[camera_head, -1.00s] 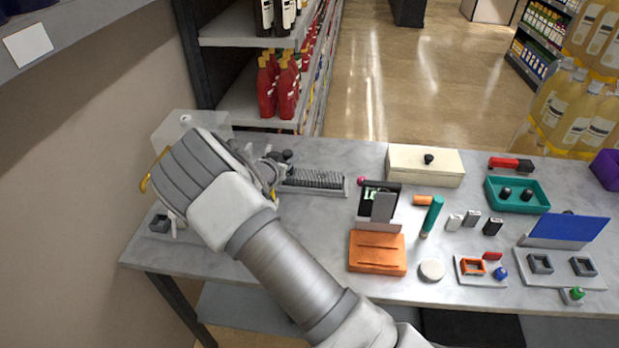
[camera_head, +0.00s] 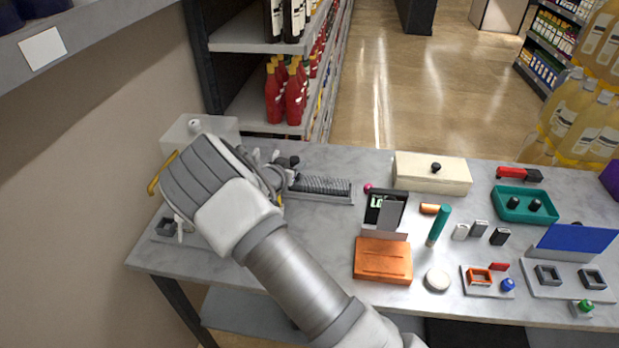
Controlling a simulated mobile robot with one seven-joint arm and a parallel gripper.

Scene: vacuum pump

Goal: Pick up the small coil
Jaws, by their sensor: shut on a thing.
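My gripper (camera_head: 212,178) is over the left end of the grey table (camera_head: 325,225), seen from behind. Its ridged grey back and my wrist hide the fingertips and the spot under them. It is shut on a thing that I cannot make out. I cannot pick out the small coil for certain. A dark ribbed, coil-like row (camera_head: 322,186) lies in a shallow grey tray just right of my gripper, apart from my forearm. Metal parts with a dark knob (camera_head: 290,161) show beside the gripper and partly behind it.
A clear box (camera_head: 185,135) stands behind my gripper, near the wall. An orange block (camera_head: 382,262), a cream box (camera_head: 432,175), a teal tray (camera_head: 520,208) and a blue panel (camera_head: 575,243) crowd the right. Bare tabletop lies between my forearm and the orange block.

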